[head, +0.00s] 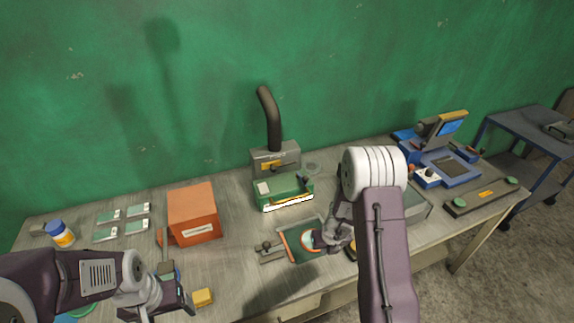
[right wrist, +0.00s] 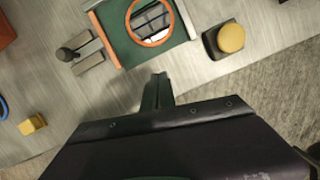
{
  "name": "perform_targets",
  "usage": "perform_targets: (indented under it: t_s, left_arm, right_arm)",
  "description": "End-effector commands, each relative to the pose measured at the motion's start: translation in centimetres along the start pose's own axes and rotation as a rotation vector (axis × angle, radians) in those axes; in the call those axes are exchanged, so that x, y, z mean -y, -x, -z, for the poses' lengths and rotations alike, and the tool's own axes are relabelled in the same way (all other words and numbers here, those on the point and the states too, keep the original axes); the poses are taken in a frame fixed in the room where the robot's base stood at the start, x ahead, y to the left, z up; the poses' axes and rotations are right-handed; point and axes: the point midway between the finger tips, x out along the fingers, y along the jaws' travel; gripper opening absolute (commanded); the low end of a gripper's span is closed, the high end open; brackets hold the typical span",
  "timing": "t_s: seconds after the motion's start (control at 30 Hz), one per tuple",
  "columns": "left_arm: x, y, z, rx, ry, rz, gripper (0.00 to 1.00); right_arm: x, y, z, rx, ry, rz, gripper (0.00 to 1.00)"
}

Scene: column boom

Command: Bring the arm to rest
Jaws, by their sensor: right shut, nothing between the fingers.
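My right arm reaches in from the lower right in the head view. Its gripper (head: 325,240) hangs low over the workbench (head: 235,275), close to the green mat with an orange ring (head: 305,241). In the right wrist view the fingers (right wrist: 158,88) are together and empty, and they point toward the lower edge of the green mat (right wrist: 135,45). I cannot tell whether they touch the bench. My left gripper (head: 180,303) is at the lower left over the front of the bench. Its fingertips are too unclear to tell open from shut.
An orange box (head: 193,212), a green device (head: 284,192), a fume pipe (head: 269,118) and a blue machine (head: 445,165) stand on the bench. A yellow block (head: 202,297) lies near the left gripper. A yellow-topped button (right wrist: 230,38) is beside the mat. A blue cart (head: 525,125) stands right.

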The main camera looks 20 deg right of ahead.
Motion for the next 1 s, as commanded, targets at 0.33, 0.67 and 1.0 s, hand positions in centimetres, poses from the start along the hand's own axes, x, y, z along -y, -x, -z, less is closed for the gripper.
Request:
perform_targets:
  t_s: [0.33,0.67,1.0]
  left_arm:
    - [0.1,-4.9,-0.5,0.0,0.0,0.0,0.77]
    - [0.1,-7.7,-0.8,0.0,0.0,0.0,0.77]
    - [0.1,-7.3,-0.7,-0.001,0.0,0.0,0.77]
  right_arm:
    - [-6.2,5.0,-4.5,0.23,0.431,-0.03,0.0]
    - [-11.4,10.3,6.7,0.254,2.268,-0.042,0.0]
    - [-7.1,10.1,13.3,-0.057,-3.02,0.229,0.0]
